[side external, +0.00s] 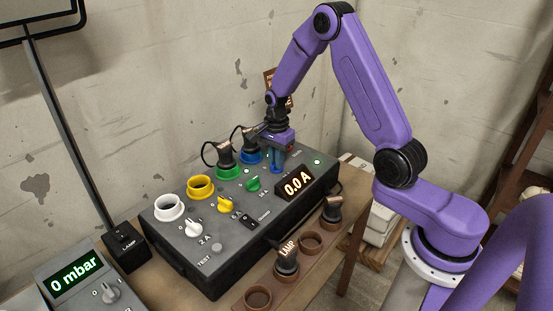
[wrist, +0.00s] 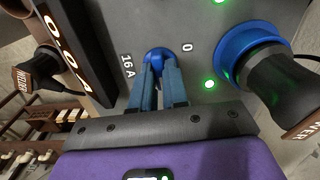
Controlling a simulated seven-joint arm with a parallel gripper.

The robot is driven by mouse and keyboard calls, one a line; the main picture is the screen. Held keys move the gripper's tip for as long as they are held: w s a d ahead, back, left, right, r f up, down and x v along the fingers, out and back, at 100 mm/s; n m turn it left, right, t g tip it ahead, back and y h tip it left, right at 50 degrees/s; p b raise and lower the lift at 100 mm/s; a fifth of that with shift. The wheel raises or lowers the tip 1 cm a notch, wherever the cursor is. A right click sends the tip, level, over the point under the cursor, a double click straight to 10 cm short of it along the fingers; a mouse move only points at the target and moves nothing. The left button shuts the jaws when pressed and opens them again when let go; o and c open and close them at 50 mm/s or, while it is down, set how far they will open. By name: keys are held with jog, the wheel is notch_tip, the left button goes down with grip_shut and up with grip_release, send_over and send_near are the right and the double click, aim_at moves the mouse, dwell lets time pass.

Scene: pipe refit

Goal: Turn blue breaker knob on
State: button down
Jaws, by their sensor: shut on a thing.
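The blue breaker knob (wrist: 158,54) sits on the grey panel, between the marks "0" and "16 A" in the wrist view. My gripper (wrist: 159,72) is shut on it, with one blue-grey finger on each side. The fingers hide much of the knob, and I cannot tell which mark it points to. In the side view my gripper (side external: 277,168) reaches down to the panel's back right part, and the knob is mostly hidden there. The blue socket (wrist: 252,50) beside it holds a dark plug (wrist: 285,85). The panel display (side external: 295,186) reads 0.0 A.
The breaker box (side external: 215,262) also carries green (side external: 253,184), yellow (side external: 226,204) and white (side external: 194,229) knobs, with matching sockets. A plug stands in the green socket (side external: 229,172). A wooden rack (side external: 258,297) with cups and plugs lies in front. A pressure display (side external: 72,276) stands at left.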

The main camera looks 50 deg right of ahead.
jog(key=shift+m, duration=0.4)
jog(key=c, duration=1.1)
grip_release()
jog(key=shift+c, duration=0.2)
notch_tip(320, 180, up, 18)
jog(key=shift+f, duration=0.25)
